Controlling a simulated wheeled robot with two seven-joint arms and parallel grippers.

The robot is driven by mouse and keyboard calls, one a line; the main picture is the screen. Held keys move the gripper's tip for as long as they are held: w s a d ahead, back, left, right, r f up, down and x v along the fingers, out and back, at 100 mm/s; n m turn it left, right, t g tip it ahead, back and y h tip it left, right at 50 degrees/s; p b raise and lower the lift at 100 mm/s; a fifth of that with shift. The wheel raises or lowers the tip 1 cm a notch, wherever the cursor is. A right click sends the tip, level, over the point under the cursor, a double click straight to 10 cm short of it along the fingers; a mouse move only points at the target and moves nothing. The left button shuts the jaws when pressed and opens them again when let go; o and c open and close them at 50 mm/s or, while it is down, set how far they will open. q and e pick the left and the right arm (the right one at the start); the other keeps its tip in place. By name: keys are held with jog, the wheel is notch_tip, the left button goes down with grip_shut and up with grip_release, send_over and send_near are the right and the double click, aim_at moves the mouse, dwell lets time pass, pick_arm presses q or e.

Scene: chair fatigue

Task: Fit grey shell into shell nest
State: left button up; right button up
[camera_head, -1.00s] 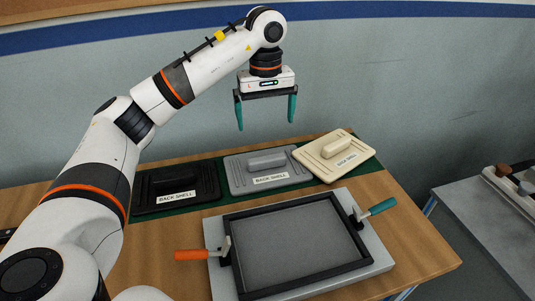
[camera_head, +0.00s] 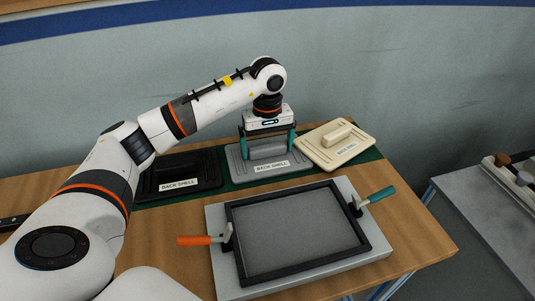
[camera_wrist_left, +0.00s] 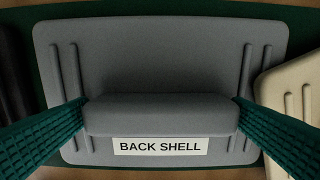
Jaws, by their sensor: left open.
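The grey shell (camera_head: 240,167), with a raised grip bar and a "BACK SHELL" label, lies flat on the green mat at the back of the table. It fills most of the left wrist view (camera_wrist_left: 160,60). My left gripper (camera_head: 268,150) is open, its teal fingers lowered on both ends of the grip bar (camera_wrist_left: 160,116). Whether the fingers touch the bar, I cannot tell. The shell nest (camera_head: 298,228), a black frame with a grey floor on a pale plate, is empty in front. My right gripper is not in view.
A black shell (camera_head: 180,167) lies left of the grey one and a cream shell (camera_head: 335,155) lies right, close beside it. An orange-handled clamp (camera_head: 205,240) and a teal-handled clamp (camera_head: 374,197) flank the nest. A grey side table (camera_head: 480,215) stands at right.

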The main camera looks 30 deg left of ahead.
pick_arm(q)
jog(key=shift+c, duration=0.6)
jog(key=c, duration=0.7)
jog(key=shift+r, duration=0.1)
